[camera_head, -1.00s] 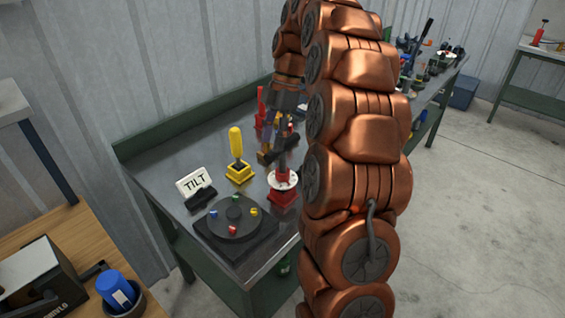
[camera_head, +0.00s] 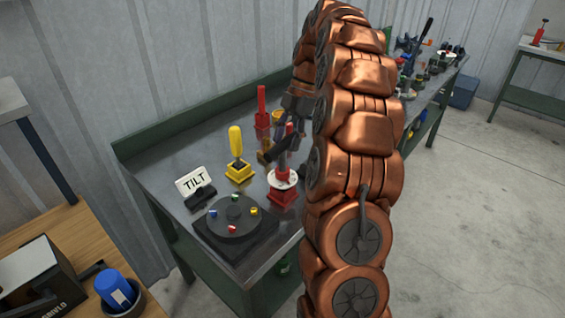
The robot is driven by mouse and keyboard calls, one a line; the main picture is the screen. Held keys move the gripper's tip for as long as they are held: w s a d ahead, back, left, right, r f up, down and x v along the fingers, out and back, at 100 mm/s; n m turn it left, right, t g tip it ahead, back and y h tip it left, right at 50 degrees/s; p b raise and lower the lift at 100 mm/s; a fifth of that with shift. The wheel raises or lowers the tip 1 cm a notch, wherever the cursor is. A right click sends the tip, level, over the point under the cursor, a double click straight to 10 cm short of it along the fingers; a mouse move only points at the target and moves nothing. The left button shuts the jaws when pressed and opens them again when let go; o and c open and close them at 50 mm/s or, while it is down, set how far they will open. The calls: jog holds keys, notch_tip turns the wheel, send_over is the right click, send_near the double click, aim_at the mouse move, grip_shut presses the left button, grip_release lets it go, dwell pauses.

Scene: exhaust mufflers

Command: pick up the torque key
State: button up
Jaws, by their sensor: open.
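Several handled tools stand upright in coloured bases on the dark metal bench (camera_head: 165,160); I cannot tell for sure which is the torque key. One has a yellow handle (camera_head: 235,141) and a yellow square base. One has a red square base (camera_head: 283,195) with a white disc on top. A tall red handle (camera_head: 261,104) stands farther back. My gripper (camera_head: 277,150) is open above the bench, behind the red base with the disc and right of the yellow handle. It is small and partly covered by my copper arm, and its fingers look empty.
A TILT sign (camera_head: 194,182) and a black turntable (camera_head: 234,218) with small coloured knobs occupy the bench's near part. A blue-topped item (camera_head: 114,288) sits in a dark cup on the wooden table (camera_head: 62,240) at left. More tools stand on the bench's far right stretch.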

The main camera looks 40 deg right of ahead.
aim_at(282, 169)
jog(key=shift+p+x, duration=0.6)
jog(key=shift+x, duration=0.5)
jog(key=shift+p+x, duration=0.3)
jog(key=shift+x, duration=0.9)
jog(key=shift+s+a, duration=0.1)
grip_shut()
